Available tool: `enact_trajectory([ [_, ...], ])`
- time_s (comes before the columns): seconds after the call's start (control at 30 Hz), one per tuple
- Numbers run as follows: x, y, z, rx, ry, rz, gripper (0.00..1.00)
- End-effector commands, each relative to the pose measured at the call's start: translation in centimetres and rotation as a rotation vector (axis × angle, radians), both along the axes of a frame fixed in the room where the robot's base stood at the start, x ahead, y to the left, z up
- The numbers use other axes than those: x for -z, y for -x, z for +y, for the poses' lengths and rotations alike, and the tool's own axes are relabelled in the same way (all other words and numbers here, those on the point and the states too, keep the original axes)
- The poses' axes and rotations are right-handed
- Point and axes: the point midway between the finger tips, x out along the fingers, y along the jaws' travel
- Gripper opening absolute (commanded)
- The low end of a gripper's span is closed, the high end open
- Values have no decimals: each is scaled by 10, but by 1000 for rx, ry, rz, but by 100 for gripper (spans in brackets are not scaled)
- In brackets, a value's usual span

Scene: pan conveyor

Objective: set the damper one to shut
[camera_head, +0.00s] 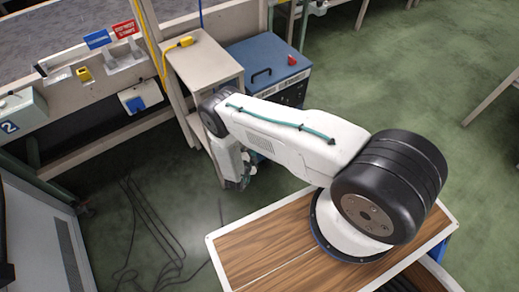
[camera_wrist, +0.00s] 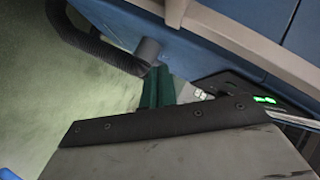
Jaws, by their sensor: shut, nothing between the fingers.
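I cannot make out for certain a damper marked one in either view. In the wrist view a black ribbed hose (camera_wrist: 85,40) runs to a grey pipe stub (camera_wrist: 149,50) under a blue body; no damper handle is clear there. My gripper (camera_head: 238,182) hangs low at the end of my arm in the head view, beside the beige stand, small and partly hidden by my arm. It is shut and empty. In the wrist view its fingertips are not clear, and I see no contact with anything.
A beige stand (camera_head: 198,62) with a yellow item on top and a blue cabinet (camera_head: 266,62) stand by my arm. A bench with a blue sign (camera_head: 97,39) and a red sign (camera_head: 126,29) is at upper left.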

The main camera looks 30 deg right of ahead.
Motion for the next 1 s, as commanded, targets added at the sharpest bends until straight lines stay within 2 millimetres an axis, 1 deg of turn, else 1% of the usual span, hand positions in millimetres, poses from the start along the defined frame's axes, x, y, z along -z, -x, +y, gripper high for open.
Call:
enact_trajectory([
  [0.03, -2, -10, -4, -36, -39, 61, 0],
  [0.1, 0, -19, -6, -113, -98, 171, 0],
  [0.17, 0, -22, -6, -183, -145, 269, 0],
  [0.27, -2, -19, -8, -295, -210, 425, 0],
  [0.37, -8, -10, -11, -402, -262, 562, 0],
  [0.4, -12, -7, -15, -433, -279, 591, 0],
  [0.47, -19, -6, -23, -468, -299, 601, 0],
  [0.57, -36, -6, -40, -520, -336, 584, 0],
  [0.67, -58, -1, -60, -582, -388, 569, 0],
  [0.8, -93, 18, -84, -684, -480, 551, 0],
  [0.9, -113, 35, -94, -745, -537, 543, 0],
  [1.0, -127, 49, -99, -789, -578, 540, 0],
])
